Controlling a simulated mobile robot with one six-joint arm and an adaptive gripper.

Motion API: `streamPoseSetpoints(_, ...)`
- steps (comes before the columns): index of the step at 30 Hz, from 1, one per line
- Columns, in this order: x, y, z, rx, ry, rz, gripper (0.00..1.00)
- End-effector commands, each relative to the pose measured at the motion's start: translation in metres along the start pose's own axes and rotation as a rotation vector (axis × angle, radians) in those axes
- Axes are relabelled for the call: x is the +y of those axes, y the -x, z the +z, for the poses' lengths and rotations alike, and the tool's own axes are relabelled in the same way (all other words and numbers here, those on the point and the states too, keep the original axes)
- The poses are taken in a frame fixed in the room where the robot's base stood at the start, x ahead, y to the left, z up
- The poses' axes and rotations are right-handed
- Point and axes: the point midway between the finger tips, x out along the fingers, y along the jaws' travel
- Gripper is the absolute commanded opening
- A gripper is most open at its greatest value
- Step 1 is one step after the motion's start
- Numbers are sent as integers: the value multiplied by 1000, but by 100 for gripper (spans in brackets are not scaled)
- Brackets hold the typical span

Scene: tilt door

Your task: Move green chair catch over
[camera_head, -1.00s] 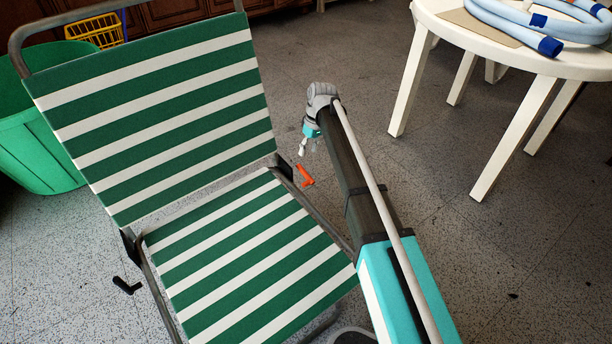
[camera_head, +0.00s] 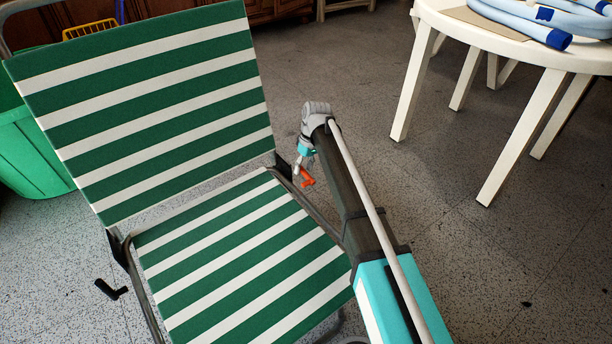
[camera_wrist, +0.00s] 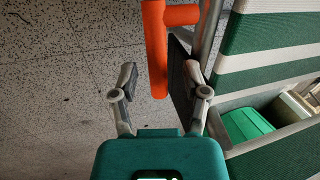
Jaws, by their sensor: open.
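The green-and-white striped folding chair (camera_head: 235,230) stands unfolded at the left and centre of the head view. An orange catch (camera_head: 307,178) sits at its right side near the hinge of seat and backrest. In the wrist view the orange catch (camera_wrist: 156,50) is a bar with a side stub beside the grey frame. My gripper (camera_head: 298,180) is at the catch in the head view. In the wrist view my gripper (camera_wrist: 158,80) is open, with the lower end of the catch between its fingertips, nearer the right finger. I cannot tell whether they touch.
A black catch (camera_head: 111,289) sticks out at the chair's left side. A white round table (camera_head: 490,30) with blue hoses stands at the back right. A green tub (camera_head: 35,150) is behind the chair.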

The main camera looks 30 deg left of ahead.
Motion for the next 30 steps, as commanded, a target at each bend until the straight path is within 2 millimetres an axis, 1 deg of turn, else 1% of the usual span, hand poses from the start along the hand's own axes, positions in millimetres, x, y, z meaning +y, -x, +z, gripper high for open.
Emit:
streamPoseSetpoints(1,0,-6,0,0,0,0,59)
streamPoseSetpoints(6,0,-10,0,0,0,0,59)
streamPoseSetpoints(18,0,-11,0,0,0,0,59)
streamPoseSetpoints(20,0,-11,0,0,0,0,50)
streamPoseSetpoints(21,0,-11,0,0,0,0,42)
streamPoseSetpoints(28,0,-11,0,0,0,0,0)
streamPoseSetpoints(30,0,-11,0,0,0,-1,0)
